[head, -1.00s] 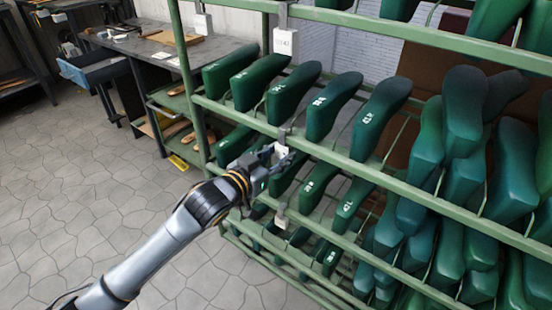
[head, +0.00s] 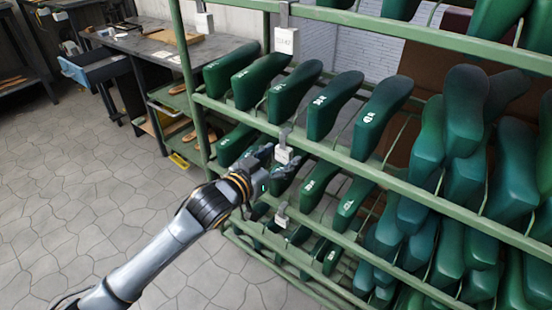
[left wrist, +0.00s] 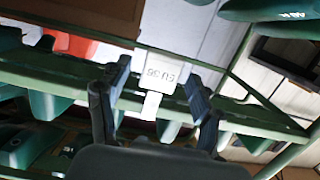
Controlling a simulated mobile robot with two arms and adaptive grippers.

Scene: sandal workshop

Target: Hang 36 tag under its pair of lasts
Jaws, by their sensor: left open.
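A small white tag (head: 284,154) hangs from a grey clip on the front of a green rack rail. In the left wrist view the white tag (left wrist: 160,72) faces the camera between the fingertips; its print is small and appears to include 36. My left gripper (head: 270,162) is open, just left of the tag in the head view; the fingers (left wrist: 158,88) show on either side of it with gaps. Green lasts (head: 288,95) with white numbers stand in the row above the rail, and more lasts (head: 318,184) below it. Most numbers are too small to read. My right gripper is not in view.
Other tags hang on the upper rail (head: 285,40) and on a lower rail (head: 281,214). Large lasts (head: 465,120) crowd the rack's right side. A workbench (head: 150,45) stands at the back left. The tiled floor (head: 90,190) on the left is clear.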

